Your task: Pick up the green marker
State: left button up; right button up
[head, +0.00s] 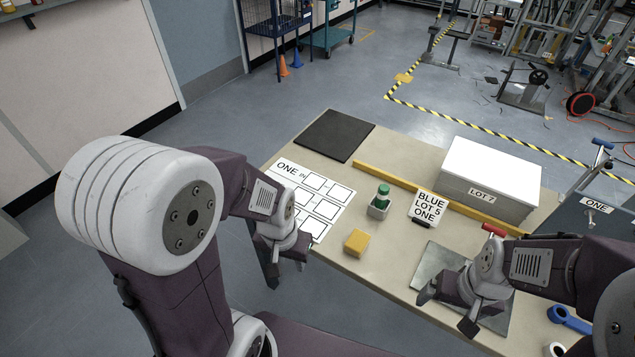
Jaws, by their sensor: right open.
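A green marker (383,190), a short upright piece with a pale band, stands in a small grey holder (378,208) near the middle of the table. Its lower part is hidden by the holder. My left gripper (287,270) is at the table's left edge, to the left of and nearer than the marker. Its fingers look apart, with nothing seen between them. My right gripper (447,309) is open and empty over a grey metal plate (437,262), to the right of and nearer than the marker.
A yellow block (356,242) lies in front of the holder. A sign reading BLUE LOT 5 ONE (429,207) stands right of it. A yellow bar (440,199) and a white LOT 7 box (489,180) are behind. A printed sheet (325,204), dark mat (335,136) and blue tape (568,318) also show.

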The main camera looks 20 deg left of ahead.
aim_at(383, 189)
jog(key=i+j+z, duration=0.2)
jog(key=z, duration=0.15)
jog(key=i+j+z, duration=0.2)
jog(key=z, duration=0.15)
jog(key=i+j+z, duration=0.15)
jog(key=j+z, duration=0.2)
